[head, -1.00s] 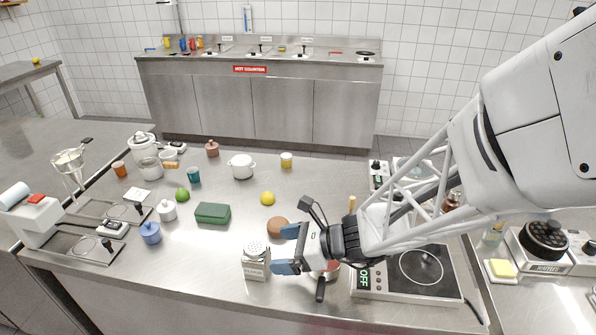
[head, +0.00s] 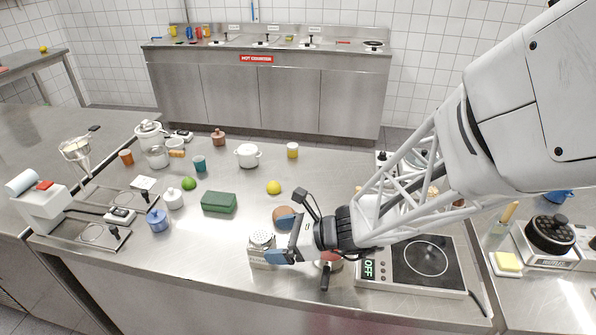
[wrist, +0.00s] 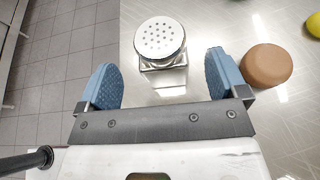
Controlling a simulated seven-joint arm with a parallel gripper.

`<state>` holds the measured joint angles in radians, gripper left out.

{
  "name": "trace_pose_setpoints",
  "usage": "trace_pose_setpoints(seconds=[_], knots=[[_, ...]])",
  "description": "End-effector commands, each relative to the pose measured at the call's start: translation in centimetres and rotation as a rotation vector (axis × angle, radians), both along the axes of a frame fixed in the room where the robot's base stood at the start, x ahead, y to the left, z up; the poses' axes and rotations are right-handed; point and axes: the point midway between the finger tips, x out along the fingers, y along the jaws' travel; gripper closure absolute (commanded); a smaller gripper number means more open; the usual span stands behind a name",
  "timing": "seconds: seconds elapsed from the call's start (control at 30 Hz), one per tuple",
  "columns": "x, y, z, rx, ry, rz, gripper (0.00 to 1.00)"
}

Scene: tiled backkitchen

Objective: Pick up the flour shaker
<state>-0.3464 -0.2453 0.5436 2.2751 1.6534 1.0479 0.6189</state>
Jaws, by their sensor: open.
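The flour shaker (head: 261,241) is a metal box-like body with a round perforated silver lid. It stands upright near the front edge of the steel counter. In the wrist view its lid (wrist: 160,38) shows just ahead of my gripper, roughly in line with the gap between the fingers. My gripper (head: 281,239) is open, with blue pads, beside the shaker on its right in the head view. In the wrist view the two blue pads (wrist: 163,84) are spread with nothing held between them. Part of the shaker's body is hidden by the gripper in the head view.
A brown round object (wrist: 266,65) lies close to the right finger. A pan with a dark handle (head: 325,277) and a hot plate (head: 425,258) are to the right. Counter left of the shaker is clear.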

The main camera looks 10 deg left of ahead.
Motion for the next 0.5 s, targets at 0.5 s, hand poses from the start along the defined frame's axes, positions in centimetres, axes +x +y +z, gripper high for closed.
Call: trace_pose_setpoints(seconds=[0.5], knots=[[0.1, 2.7, -1.5, -0.001, 0.002, 0.001, 0.08]])
